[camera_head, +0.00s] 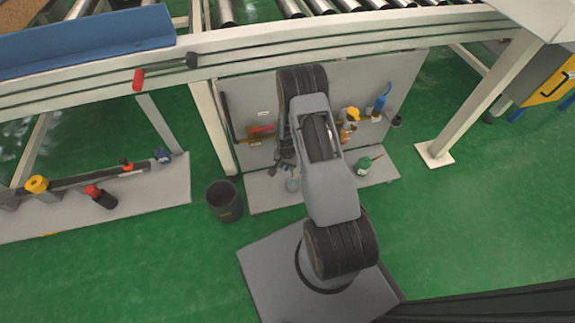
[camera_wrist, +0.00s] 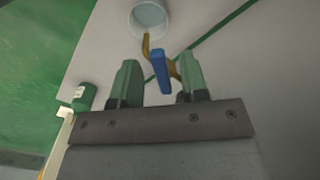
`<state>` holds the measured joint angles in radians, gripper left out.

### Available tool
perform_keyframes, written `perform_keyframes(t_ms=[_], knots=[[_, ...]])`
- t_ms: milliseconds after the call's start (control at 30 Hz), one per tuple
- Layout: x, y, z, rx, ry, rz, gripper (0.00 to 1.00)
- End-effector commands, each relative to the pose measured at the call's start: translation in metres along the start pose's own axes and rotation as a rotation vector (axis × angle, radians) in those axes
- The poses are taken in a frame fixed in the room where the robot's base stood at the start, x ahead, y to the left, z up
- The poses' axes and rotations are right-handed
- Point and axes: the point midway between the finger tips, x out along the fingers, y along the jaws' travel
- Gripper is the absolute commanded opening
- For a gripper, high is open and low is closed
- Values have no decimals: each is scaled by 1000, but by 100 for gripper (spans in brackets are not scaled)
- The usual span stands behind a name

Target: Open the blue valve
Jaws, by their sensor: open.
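The blue valve handle (camera_wrist: 161,73) shows in the wrist view, with brass-coloured parts (camera_wrist: 147,48) beside it. My gripper (camera_wrist: 158,62) is open, with one green finger on each side of the handle in the picture. No contact is clear, and I cannot tell the depth between them. In the head view my gripper (camera_head: 284,162) is dark and low in front of the grey panel, partly hidden by my arm. A blue upright part (camera_head: 382,98) stands at the panel's right; I cannot tell whether it is the same valve.
The grey panel (camera_head: 236,95) also carries red (camera_head: 262,130) and yellow (camera_head: 351,113) parts. A clear cup (camera_head: 292,185) and green bottle (camera_head: 364,164) stand on the shelf below. A dark bin (camera_head: 225,202) is left. Green floor is clear at right.

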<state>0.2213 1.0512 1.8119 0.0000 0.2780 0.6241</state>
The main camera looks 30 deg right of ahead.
Motion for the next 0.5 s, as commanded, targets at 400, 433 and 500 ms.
perform_keyframes(t_ms=[400, 433, 500], knots=[[0, 0, 0, 0, 0, 0, 2], [0, 0, 0, 0, 0, 0, 0], [0, 0, 0, 0, 0, 0, 0]])
